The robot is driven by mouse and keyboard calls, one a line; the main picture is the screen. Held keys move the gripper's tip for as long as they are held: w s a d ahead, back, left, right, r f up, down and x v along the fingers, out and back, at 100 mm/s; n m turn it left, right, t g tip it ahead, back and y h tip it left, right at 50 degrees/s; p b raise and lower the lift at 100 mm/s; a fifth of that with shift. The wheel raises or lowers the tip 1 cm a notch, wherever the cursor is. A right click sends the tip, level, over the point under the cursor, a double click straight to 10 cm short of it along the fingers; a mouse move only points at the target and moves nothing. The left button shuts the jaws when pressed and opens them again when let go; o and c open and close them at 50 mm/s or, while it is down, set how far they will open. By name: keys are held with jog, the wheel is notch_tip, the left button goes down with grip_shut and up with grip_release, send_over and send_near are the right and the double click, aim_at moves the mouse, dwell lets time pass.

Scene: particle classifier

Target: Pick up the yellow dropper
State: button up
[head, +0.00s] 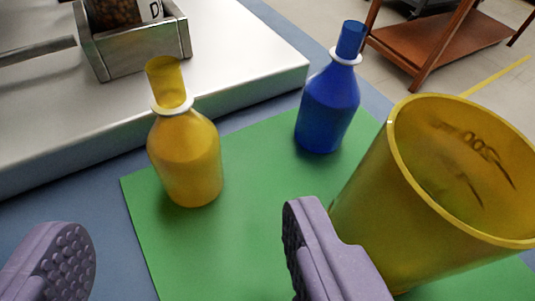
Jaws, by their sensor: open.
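The yellow dropper (187,158) is a bottle-shaped piece with a white collar and a yellow top. It stands upright at the left part of a green mat (255,208). My gripper (188,245) is open, with its two purple padded fingers wide apart in the foreground. The dropper stands beyond the fingers, between them in the picture, and nothing is held. The dropper is fully in view.
A blue dropper (328,108) stands at the mat's back right. A large yellow cup (385,215) stands at the right, close to my right finger. A metal platform (245,70) with a metal tray (143,55) lies behind the yellow dropper.

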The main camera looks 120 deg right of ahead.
aim_at(181, 169)
jog(key=b+x, duration=0.1)
jog(key=x, duration=0.1)
jog(key=b+x, duration=0.1)
jog(key=x, duration=0.2)
jog(key=b+x, duration=0.1)
jog(key=x, duration=0.1)
jog(key=shift+w+d+f, duration=0.25)
jog(key=shift+d, duration=0.2)
jog(key=shift+r, duration=0.1)
jog(key=c, duration=1.2)
